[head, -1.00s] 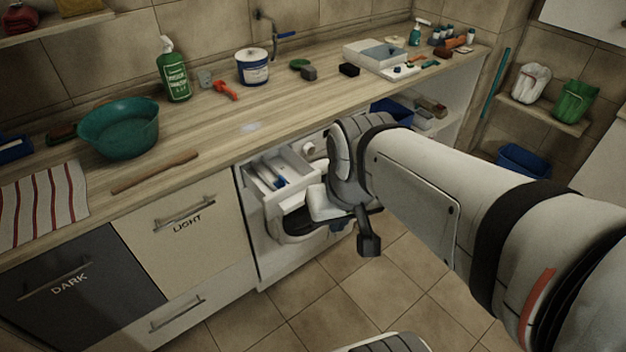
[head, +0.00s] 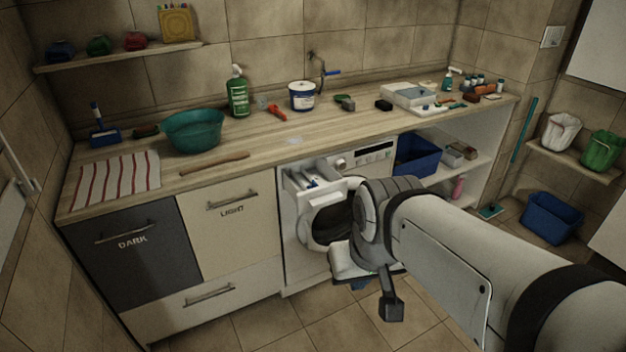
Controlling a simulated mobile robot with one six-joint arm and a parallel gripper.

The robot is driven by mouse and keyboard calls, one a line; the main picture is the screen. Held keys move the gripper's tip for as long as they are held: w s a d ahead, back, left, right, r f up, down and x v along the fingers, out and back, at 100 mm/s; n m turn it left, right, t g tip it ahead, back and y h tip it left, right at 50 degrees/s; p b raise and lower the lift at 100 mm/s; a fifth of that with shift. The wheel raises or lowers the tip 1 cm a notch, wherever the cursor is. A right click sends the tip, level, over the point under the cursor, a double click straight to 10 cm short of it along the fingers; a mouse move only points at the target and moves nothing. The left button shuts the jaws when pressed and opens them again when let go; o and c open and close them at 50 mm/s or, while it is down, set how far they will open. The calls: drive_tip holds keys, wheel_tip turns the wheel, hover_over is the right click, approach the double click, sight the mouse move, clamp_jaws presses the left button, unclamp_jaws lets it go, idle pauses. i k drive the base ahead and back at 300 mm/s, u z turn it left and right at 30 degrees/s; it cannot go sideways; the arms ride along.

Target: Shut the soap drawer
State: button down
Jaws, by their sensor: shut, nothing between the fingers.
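The soap drawer (head: 312,181) is at the upper left of the white washing machine (head: 290,240), under the counter. It stands pulled out, and its open top shows compartments with something blue inside. My gripper (head: 362,280) is lower and to the right of the drawer, in front of the machine and apart from the drawer in the picture. My arm covers the right part of the machine's front. The round door (head: 322,226) is partly hidden behind my wrist.
The wooden counter (head: 240,155) runs above the machine, with a teal basin (head: 193,131), a green bottle (head: 237,95) and a white tub (head: 302,96). The LIGHT cabinet (head: 232,230) adjoins the machine's left. A blue bin (head: 552,217) stands right. Floor in front looks clear.

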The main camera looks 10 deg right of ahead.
sight(331, 189)
drive_tip(key=u, duration=0.35)
drive_tip(key=i, duration=1)
